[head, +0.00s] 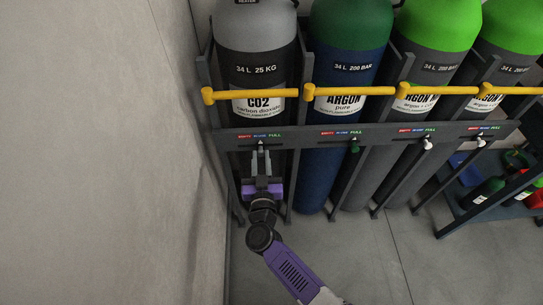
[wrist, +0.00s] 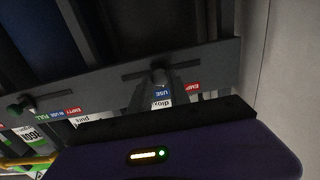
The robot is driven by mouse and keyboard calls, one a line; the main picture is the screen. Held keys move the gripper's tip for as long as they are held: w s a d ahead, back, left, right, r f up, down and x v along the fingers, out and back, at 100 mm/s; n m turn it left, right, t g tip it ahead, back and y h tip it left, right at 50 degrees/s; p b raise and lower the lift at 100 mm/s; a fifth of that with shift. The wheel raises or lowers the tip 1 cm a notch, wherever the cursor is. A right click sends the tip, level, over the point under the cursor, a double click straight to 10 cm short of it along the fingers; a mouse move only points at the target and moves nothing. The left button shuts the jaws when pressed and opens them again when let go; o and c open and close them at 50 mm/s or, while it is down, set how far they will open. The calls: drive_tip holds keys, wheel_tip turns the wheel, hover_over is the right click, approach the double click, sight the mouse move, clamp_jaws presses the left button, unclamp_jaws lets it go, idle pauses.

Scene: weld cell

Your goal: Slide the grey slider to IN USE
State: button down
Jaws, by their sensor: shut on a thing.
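The grey slider (head: 261,146) sits in a slot on the rack's label rail (head: 305,138), below the grey-topped CO2 cylinder (head: 256,60). In the head view it stands under the blue IN USE word, between red EMPTY and green FULL. My gripper (head: 261,158) reaches up from below and is shut on the slider. In the upside-down wrist view, the slider (wrist: 160,74) shows at the fingertips (wrist: 159,84), near the middle of its slot. The blue USE label (wrist: 162,95) lies in line with it and red EMPTY (wrist: 192,87) is to its right. The fingers hide FULL.
Yellow bars (head: 330,92) run across the cylinders above the rail. Further right are a blue argon cylinder (head: 345,120) and green-topped ones, each with its own slider. A bare wall (head: 130,150) stands close on the left. A low shelf (head: 480,205) with small bottles is at right.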

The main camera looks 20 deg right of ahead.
drive_tip(key=shift+a+f, duration=0.1)
drive_tip(key=c, duration=1.2)
unclamp_jaws()
drive_tip(key=shift+c, duration=0.2)
drive_tip(key=p+v, duration=0.1)
drive_tip(key=v, duration=0.7)
